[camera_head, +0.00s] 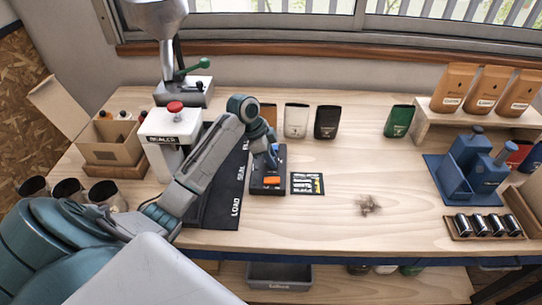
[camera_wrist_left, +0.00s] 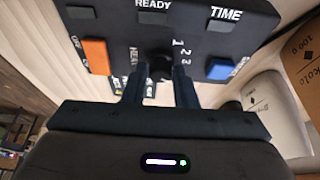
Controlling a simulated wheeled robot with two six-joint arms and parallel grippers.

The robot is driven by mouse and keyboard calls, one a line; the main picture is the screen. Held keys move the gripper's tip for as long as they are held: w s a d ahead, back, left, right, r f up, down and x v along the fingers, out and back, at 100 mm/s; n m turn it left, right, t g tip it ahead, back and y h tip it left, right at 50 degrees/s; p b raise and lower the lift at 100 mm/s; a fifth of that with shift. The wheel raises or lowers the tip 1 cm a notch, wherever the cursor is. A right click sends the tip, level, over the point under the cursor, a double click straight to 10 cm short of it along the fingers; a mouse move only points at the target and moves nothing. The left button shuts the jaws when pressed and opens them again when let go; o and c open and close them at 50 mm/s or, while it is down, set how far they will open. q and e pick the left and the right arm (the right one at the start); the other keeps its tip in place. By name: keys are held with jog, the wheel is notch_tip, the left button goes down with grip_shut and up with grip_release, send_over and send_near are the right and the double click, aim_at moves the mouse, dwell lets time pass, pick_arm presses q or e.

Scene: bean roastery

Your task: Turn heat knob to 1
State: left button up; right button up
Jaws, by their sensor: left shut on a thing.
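The black control box (camera_head: 262,190) stands on the bench, with an orange switch (camera_head: 272,181) on it. In the left wrist view, its panel (camera_wrist_left: 180,18) carries the words READY, TIME and HEAT. The dark heat knob (camera_wrist_left: 157,63) sits beside the printed numbers 1, 2 and 3. My left gripper (camera_wrist_left: 159,82) is shut on the knob, one finger on each side. In the head view, the left gripper (camera_head: 271,155) reaches down to the box and hides the knob. I cannot tell which number the knob points to. My right gripper is not in view.
A white sealer (camera_head: 168,150) with a red button stands left of my arm. A black mat (camera_head: 222,213) lies under the arm. A small printed card (camera_head: 307,184) lies right of the box. Pouches (camera_head: 297,121) stand behind. The bench middle right is mostly clear.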

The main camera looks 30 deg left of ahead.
pick_arm(q)
jog(key=shift+r+n+p, duration=0.1)
jog(key=shift+n+p, duration=0.3)
jog(key=shift+p, duration=0.15)
jog(key=n+y+p, duration=0.1)
jog(key=n+p, duration=0.1)
jog(key=p, duration=0.1)
jog(key=n+t+y+p, duration=0.1)
jog(key=n+p, duration=0.2)
jog(key=p, duration=0.1)
jog(key=n+p, duration=0.3)
jog(key=p, duration=0.1)
jog(key=shift+s+d+r+t+y, duration=0.15)
jog(key=shift+s+d+t+y, duration=0.1)
jog(key=shift+t+y, duration=0.15)
jog(key=shift+n+p, duration=0.4)
jog(key=shift+n, duration=0.2)
jog(key=n, duration=0.1)
jog(key=n+y+p, duration=0.1)
jog(key=shift+w+d+f+n, duration=0.1)
jog(key=shift+f+n, duration=0.1)
jog(key=shift+n, duration=0.2)
jog(key=shift+f+n+y, duration=0.1)
jog(key=shift+n+y, duration=0.6)
jog(key=shift+n, duration=0.5)
jog(key=shift+d+n+y, duration=0.1)
jog(key=shift+n+y, duration=0.3)
jog(key=shift+n, duration=0.8)
jog(key=o, duration=1)
jog(key=shift+w, duration=0.1)
